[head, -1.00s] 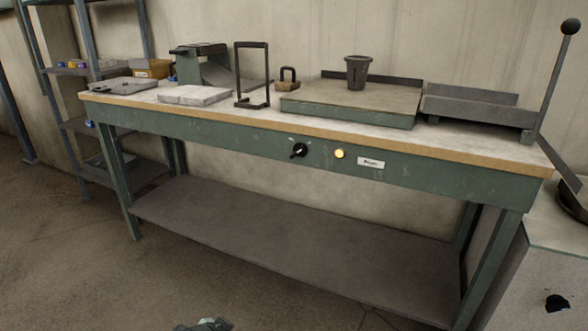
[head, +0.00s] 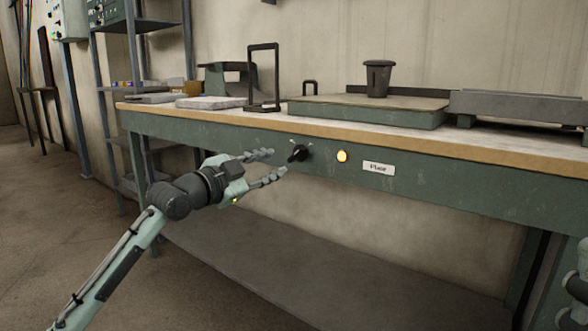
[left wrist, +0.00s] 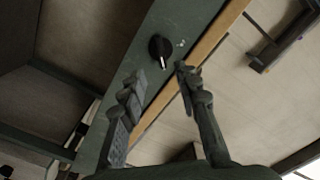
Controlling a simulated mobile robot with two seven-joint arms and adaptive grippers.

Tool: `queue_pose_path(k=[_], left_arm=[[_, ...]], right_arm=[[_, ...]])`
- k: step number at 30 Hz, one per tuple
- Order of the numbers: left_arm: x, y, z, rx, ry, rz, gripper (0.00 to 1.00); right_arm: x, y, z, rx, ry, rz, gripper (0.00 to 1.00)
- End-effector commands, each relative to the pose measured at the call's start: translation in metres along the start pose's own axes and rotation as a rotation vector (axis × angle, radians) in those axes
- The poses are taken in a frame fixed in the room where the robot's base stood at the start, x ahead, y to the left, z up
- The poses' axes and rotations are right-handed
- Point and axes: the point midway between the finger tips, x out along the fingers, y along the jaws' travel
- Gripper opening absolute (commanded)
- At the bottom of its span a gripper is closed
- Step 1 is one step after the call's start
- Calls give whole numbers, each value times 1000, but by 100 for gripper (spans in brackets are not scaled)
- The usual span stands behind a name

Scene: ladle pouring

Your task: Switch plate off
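The black plate knob (head: 299,153) sits on the green front rail of the workbench. It also shows in the left wrist view (left wrist: 160,48), with a light pointer mark. A yellow lamp (head: 342,156) glows to its right, beside a white label (head: 378,168) that seems to read "Plate". My left gripper (head: 278,164) is open and empty, its fingers pointing at the knob from the left. In the left wrist view the fingers (left wrist: 160,82) are spread apart, with the knob ahead of the gap and no contact visible.
On the workbench (head: 440,151) stand a flat plate (head: 360,115) with a dark cup (head: 377,78) on it, a black frame (head: 264,78) and a grey tray (head: 520,107). A shelf rack (head: 130,50) stands at the left. The space before the rail is free.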

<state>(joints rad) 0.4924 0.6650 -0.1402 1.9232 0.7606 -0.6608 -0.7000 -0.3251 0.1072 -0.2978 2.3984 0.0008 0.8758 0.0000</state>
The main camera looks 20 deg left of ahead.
Motion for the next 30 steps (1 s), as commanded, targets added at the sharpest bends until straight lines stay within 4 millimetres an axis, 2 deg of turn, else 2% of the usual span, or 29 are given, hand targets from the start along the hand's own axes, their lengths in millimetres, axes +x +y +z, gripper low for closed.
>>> queue_pose_path(k=[5,12,16,21,27,28,30], left_arm=[[15,-2,-3,1,9,-4,32],[54,-1,-4,0,9,-2,32],[69,-1,-3,0,8,-2,32],[77,-2,-3,3,7,-2,32],[77,-1,-3,3,6,-1,32],[77,-1,-3,3,6,-1,31],[77,-1,-3,3,6,-1,22]], right_arm=[[1,0,-5,1,23,-4,40],[1,-1,-2,-1,28,-17,40],[2,-1,-2,-1,33,-24,40],[2,-2,-2,-2,35,-27,40],[3,-2,-2,-2,35,-27,40],[3,-2,-2,-2,35,-27,40],[3,-2,-2,-2,35,-27,40]])
